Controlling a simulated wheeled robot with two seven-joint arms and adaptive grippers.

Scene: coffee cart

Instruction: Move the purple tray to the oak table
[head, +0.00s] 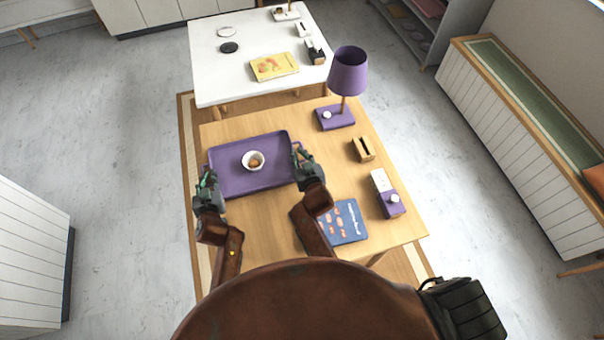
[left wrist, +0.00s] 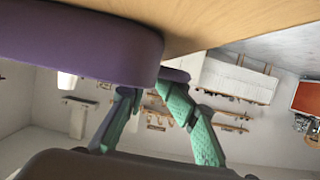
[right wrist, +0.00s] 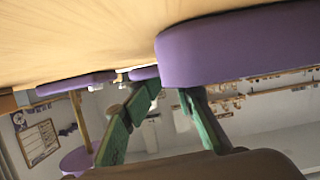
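The purple tray (head: 231,183) lies on the oak table (head: 262,220), toward its far left, and looks level. A small white bowl (head: 253,160) with brown contents stands on it. My left gripper (head: 208,180) is at the tray's left end. In the left wrist view its fingers (left wrist: 149,90) converge at the purple edge (left wrist: 80,40), with a narrow gap between the tips. My right gripper (head: 302,155) is at the right end, and its fingers (right wrist: 169,88) close in the same way on the edge (right wrist: 240,50). The tray partly hides the fingertips.
A purple lamp (head: 347,75), a wooden holder (head: 363,149), a purple-and-white box (head: 388,195) and a blue booklet (head: 346,222) occupy the table's right side. A white table (head: 215,85) with a yellow book (head: 273,67) adjoins the far edge. Floor is clear at left.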

